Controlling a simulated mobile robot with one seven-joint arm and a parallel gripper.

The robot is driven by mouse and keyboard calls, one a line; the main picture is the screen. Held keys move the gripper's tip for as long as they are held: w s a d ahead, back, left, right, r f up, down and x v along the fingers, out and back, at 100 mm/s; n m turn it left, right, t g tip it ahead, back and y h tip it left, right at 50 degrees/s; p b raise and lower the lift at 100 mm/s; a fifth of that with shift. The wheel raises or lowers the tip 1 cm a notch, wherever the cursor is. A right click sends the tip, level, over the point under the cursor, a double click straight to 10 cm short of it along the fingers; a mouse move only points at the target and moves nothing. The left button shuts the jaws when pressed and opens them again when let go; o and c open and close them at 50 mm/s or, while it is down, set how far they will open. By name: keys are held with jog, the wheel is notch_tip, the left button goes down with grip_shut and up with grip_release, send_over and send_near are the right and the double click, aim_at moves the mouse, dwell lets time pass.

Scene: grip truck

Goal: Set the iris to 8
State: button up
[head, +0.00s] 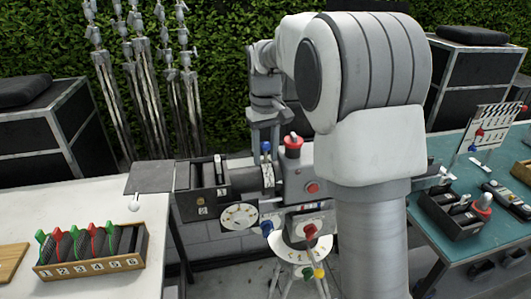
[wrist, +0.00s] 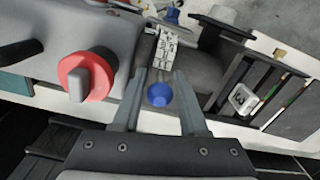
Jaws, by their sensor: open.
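The camera rig (head: 240,185) stands in the middle of the head view. Its lens ring with a white number scale (wrist: 166,48) shows in the wrist view, and the ring (head: 267,176) also shows in the head view. I cannot read the numbers surely. A blue knob (wrist: 159,95) sits at the near end of the scale; it also shows in the head view (head: 266,147). My gripper (wrist: 162,77) is open, with one finger on each side of the blue knob. I cannot tell whether either finger touches it. In the head view my gripper (head: 267,130) is over the ring.
A red knob (wrist: 87,76) with a grey lever is left of my gripper. A flat dark flag (head: 153,177) sticks out left of the rig. A white table (head: 70,205) holds a numbered rack (head: 90,268); a teal table (head: 455,235) with tools is at right.

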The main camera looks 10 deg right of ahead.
jog(key=shift+c, duration=0.3)
grip_shut()
dwell(1.2)
